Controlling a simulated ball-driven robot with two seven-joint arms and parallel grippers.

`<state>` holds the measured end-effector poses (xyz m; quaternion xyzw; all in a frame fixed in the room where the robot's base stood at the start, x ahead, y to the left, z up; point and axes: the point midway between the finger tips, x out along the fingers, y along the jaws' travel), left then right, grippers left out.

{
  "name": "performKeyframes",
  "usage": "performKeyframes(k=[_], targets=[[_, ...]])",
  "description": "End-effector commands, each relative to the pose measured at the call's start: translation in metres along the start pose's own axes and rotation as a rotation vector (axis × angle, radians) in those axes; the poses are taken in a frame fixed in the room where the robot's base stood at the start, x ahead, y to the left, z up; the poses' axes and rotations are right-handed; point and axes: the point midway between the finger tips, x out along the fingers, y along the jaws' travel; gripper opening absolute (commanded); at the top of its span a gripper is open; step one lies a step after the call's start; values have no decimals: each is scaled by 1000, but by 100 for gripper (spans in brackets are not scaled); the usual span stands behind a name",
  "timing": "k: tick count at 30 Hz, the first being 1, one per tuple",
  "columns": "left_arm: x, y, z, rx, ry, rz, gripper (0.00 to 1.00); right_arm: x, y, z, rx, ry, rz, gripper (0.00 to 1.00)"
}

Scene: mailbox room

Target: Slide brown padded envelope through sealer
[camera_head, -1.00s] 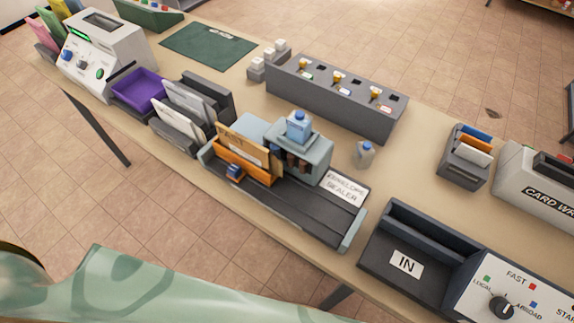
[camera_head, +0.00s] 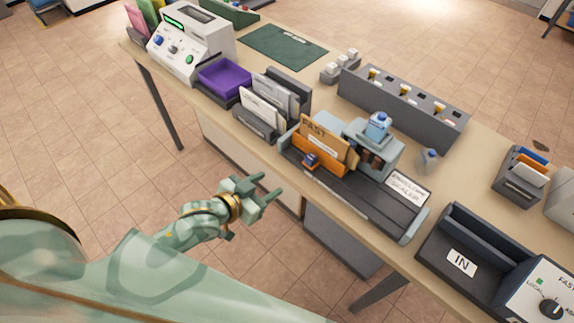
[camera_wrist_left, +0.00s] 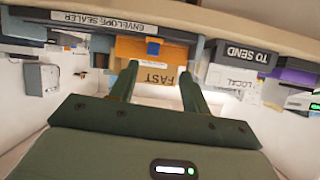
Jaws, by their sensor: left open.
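The brown padded envelope (camera_head: 330,138), marked FAST, stands upright in an orange holder (camera_head: 318,159) on the left part of the envelope sealer. The holder has a small blue knob (camera_head: 311,160) at its front. The sealer (camera_head: 362,203) is a grey track with a light blue head and a blue bottle (camera_head: 377,125) on top. My left gripper (camera_head: 272,188) is open and empty, in front of the table and apart from the envelope. In the left wrist view the envelope (camera_wrist_left: 155,74) and orange holder (camera_wrist_left: 150,48) show beyond the open fingers (camera_wrist_left: 160,80). My right gripper is not in view.
Left of the sealer stand a letter rack (camera_head: 263,113) with white and grey envelopes and a purple tray (camera_head: 224,76). To its right is a dark IN tray (camera_head: 470,250). A grey box with several keyed slots (camera_head: 400,107) stands behind. The floor before the table is clear.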

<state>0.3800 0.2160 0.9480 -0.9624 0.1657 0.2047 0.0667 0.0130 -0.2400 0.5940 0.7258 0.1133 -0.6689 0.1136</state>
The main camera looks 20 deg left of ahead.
Motion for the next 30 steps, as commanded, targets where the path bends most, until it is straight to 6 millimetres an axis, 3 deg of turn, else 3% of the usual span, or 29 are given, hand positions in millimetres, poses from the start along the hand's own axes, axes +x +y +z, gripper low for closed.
performKeyframes(k=[1, 3, 8, 21, 30], targets=[[-2, 5, -16, -16, 31, 12, 47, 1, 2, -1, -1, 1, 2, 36], [-3, 9, -28, -38, 53, 21, 47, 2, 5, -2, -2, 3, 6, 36], [16, 8, -25, -61, 43, 20, 47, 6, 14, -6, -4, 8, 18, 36], [123, 11, -27, -60, 42, 20, 47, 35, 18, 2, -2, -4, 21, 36], [158, 11, -30, -58, 41, 20, 47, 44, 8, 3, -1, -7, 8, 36]])
